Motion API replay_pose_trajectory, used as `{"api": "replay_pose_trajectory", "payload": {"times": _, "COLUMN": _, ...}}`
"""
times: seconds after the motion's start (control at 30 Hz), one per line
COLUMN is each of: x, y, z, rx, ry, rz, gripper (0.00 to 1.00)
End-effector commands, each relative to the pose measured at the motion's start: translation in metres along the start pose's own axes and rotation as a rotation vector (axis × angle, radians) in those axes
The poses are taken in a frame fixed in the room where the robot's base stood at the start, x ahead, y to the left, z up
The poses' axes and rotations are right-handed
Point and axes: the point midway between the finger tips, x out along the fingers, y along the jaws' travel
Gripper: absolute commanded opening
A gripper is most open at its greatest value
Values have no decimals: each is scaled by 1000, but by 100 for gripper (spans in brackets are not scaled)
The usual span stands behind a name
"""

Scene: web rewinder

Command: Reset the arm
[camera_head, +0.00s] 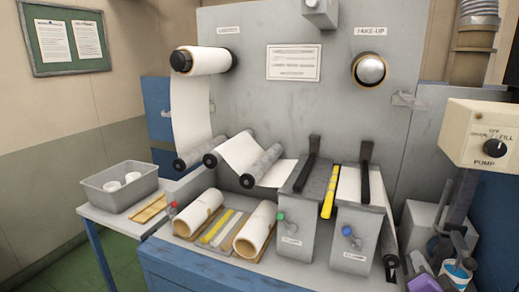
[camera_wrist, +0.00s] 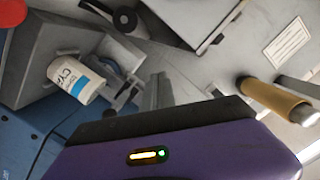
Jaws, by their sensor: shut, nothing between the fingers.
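The purple body of my gripper fills the bottom of the wrist view, with a dark front edge and a small lit strip. The grey fingers of my gripper (camera_wrist: 158,88) stick out from that edge close together, shut and empty.
A white bottle (camera_wrist: 75,80) with a blue band stands by a grey box in the wrist view. A tan roll (camera_wrist: 275,99) is at right. The rewinder panel (camera_head: 300,110), pump box (camera_head: 485,135), grey bin (camera_head: 118,190) and paper rolls (camera_head: 255,228) surround the bench.

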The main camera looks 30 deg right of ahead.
Motion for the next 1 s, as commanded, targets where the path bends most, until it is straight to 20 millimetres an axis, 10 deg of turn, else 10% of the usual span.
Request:
{"api": "replay_pose_trajectory", "payload": {"times": 0.3, "x": -12, "y": -30, "z": -22, "rx": -167, "ry": 100, "rz": -104, "gripper": 0}}
{"api": "replay_pose_trajectory", "payload": {"times": 0.57, "x": -52, "y": -50, "z": 2, "rx": -325, "ry": 118, "rz": -203, "gripper": 0}}
{"api": "replay_pose_trajectory", "payload": {"times": 1.0, "x": -192, "y": -73, "z": 88, "rx": -593, "ry": 25, "rz": -439, "gripper": 0}}
